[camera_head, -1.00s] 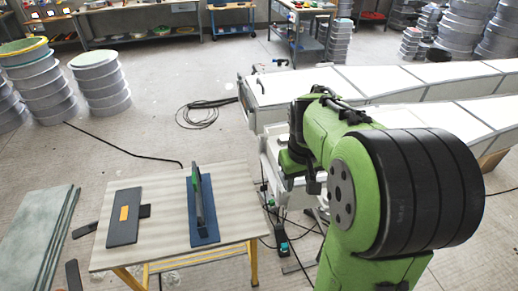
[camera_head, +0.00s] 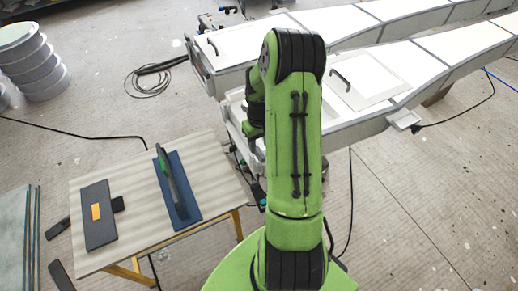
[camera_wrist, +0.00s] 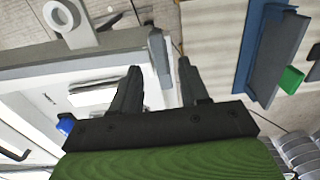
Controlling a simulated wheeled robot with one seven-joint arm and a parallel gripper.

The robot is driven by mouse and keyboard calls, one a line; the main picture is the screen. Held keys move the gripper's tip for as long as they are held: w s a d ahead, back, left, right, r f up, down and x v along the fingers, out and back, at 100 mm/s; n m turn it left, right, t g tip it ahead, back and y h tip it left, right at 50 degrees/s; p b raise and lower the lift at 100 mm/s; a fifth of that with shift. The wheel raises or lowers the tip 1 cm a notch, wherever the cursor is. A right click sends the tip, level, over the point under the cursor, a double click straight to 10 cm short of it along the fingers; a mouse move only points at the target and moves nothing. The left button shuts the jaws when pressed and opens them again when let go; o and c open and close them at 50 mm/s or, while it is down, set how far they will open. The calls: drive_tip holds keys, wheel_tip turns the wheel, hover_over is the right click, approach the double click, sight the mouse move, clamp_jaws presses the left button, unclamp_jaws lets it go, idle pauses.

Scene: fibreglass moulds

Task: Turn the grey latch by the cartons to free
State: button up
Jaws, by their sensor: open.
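My gripper (camera_wrist: 158,65) shows in the wrist view with its two dark fingers apart and nothing held between them. A grey upright bar (camera_wrist: 160,58) appears beyond the gap between the fingertips; it may be the grey latch, but I cannot tell for sure. No cartons can be made out clearly in either view.
A work table (camera_head: 135,170) at left bears a blue trowel-like tool (camera_head: 176,190) and a dark flat board (camera_head: 98,215). A black cable coil (camera_head: 148,82) lies on the floor. Stacked grey drums (camera_head: 30,60) stand at upper left. The floor at lower right is mostly clear.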

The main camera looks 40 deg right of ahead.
sight(260, 152)
drive_tip(key=f, duration=0.3)
drive_tip(key=shift+s, duration=0.2)
drive_tip(key=shift+w+f, duration=0.1)
drive_tip(key=shift+f, duration=0.45)
clamp_jaws()
